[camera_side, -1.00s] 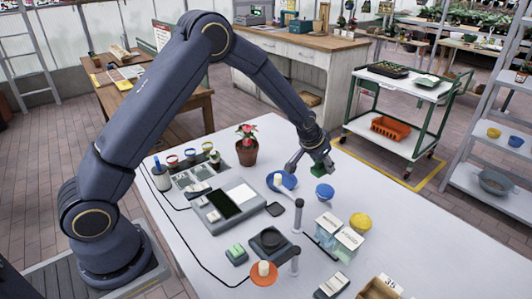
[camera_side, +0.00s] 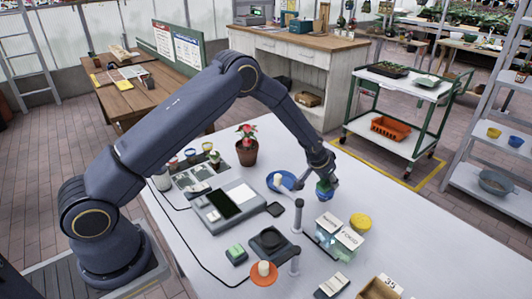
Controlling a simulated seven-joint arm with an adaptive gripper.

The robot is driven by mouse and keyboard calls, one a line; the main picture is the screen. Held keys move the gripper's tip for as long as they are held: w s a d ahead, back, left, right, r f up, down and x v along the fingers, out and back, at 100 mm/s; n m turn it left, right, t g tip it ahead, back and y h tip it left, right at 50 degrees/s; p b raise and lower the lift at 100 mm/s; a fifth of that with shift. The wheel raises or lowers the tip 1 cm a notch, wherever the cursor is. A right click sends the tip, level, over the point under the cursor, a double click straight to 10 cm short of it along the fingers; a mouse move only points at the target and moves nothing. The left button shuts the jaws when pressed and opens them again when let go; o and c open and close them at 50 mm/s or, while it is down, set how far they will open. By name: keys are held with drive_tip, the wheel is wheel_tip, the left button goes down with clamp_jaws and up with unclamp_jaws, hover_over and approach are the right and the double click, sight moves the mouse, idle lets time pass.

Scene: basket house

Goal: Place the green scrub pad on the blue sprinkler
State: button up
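My gripper (camera_side: 324,184) points down over the small round blue item (camera_side: 326,197) on the white table. The green scrub pad (camera_side: 322,186) shows between the fingers, low against the top of this blue item. The fingers look shut on the pad; whether the pad touches the blue item is too small to tell. A wider blue dish-like item (camera_side: 285,178), with a white piece at it, lies just left of my gripper. I cannot tell for sure which blue item is the sprinkler.
A yellow bowl (camera_side: 360,221) and clear labelled boxes (camera_side: 338,238) stand in front and to the right. A potted red flower (camera_side: 247,150) is behind left. A scale-like device (camera_side: 225,205), a post (camera_side: 298,218) and a green-white sponge (camera_side: 237,253) stand nearer the front.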

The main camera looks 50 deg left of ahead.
drive_tip(key=o, duration=0.5)
drive_tip(key=shift+c, duration=0.2)
drive_tip(key=shift+r, duration=0.2)
drive_tip(key=s+a+f+v, duration=0.1)
drive_tip(key=s+v, duration=0.1)
drive_tip(key=v, duration=1.3)
drive_tip(key=s+a+f+v, duration=0.1)
drive_tip(key=v, duration=1.4)
drive_tip(key=s+r, duration=0.2)
drive_tip(key=s, duration=0.9)
drive_tip(key=s+r, duration=0.2)
drive_tip(key=s, duration=0.9)
drive_tip(key=shift+d+r, duration=0.1)
drive_tip(key=shift+r, duration=0.05)
